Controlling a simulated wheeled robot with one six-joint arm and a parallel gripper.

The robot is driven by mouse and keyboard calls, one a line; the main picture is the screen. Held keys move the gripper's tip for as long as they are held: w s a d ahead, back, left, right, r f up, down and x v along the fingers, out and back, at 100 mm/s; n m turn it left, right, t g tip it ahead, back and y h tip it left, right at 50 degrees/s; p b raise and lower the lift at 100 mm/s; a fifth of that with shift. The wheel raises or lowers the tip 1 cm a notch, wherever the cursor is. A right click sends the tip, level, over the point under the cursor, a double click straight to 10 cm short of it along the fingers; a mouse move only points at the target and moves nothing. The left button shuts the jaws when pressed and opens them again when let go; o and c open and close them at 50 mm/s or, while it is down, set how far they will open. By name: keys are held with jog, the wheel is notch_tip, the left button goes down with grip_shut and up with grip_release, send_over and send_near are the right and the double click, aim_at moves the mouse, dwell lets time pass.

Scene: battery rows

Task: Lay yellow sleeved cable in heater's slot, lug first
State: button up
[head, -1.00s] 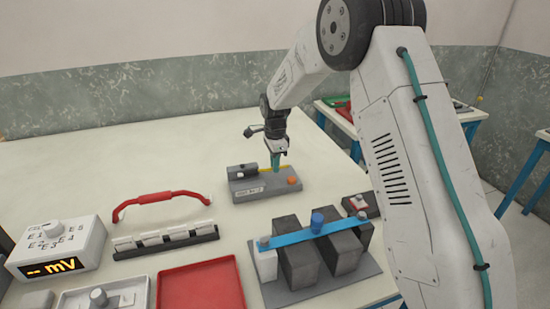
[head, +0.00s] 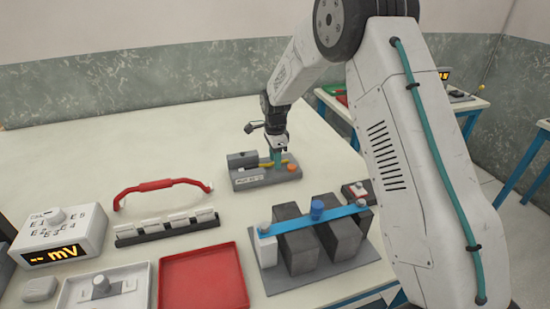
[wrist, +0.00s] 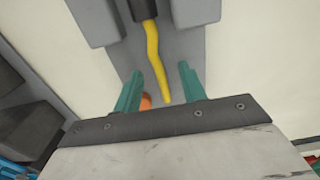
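The grey heater (head: 255,180) stands on the bench with an orange knob (head: 291,168) at its right end. The yellow cable (wrist: 153,50) lies along the heater base (wrist: 185,45) in the wrist view. Its dark end (wrist: 145,8) is between the heater's two grey blocks, partly cut off by the frame's top edge; the lug itself cannot be made out. The loose yellow end hangs slightly bent toward me. My gripper (wrist: 160,70) is open, its teal fingers apart on either side of the yellow end, with gaps showing. In the head view my gripper (head: 277,161) is low over the heater's right part.
A blue bar (head: 300,225) spans dark cells in front of the heater. A red tray (head: 200,255), a red handle (head: 160,184), a holder of white pieces (head: 165,228) and a mV meter (head: 60,235) stand left. Bench behind the heater is clear.

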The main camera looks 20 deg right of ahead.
notch_tip(320, 180, up, 8)
jog(key=shift+f, duration=0.1)
jog(key=shift+s+n, duration=0.25)
jog(key=shift+n, duration=0.65)
jog(key=s+n, duration=0.1)
jog(key=s, duration=0.1)
jog(key=s+f+n+g, duration=0.1)
jog(key=s+n, duration=0.1)
jog(key=shift+d+f, duration=0.1)
jog(key=shift+f, duration=0.1)
jog(key=s+d+r+n, duration=0.1)
jog(key=s+r+n, duration=0.3)
jog(key=s, duration=0.9)
jog(key=s+d+r+n+t, duration=0.1)
jog(key=s+r+n, duration=0.3)
jog(key=s, duration=1)
jog(key=s+r+n+t, duration=0.1)
jog(key=s+r+n, duration=0.4)
jog(key=s+r, duration=0.4)
jog(key=s, duration=0.5)
jog(key=shift+s+d, duration=0.25)
jog(key=shift+d, duration=0.15)
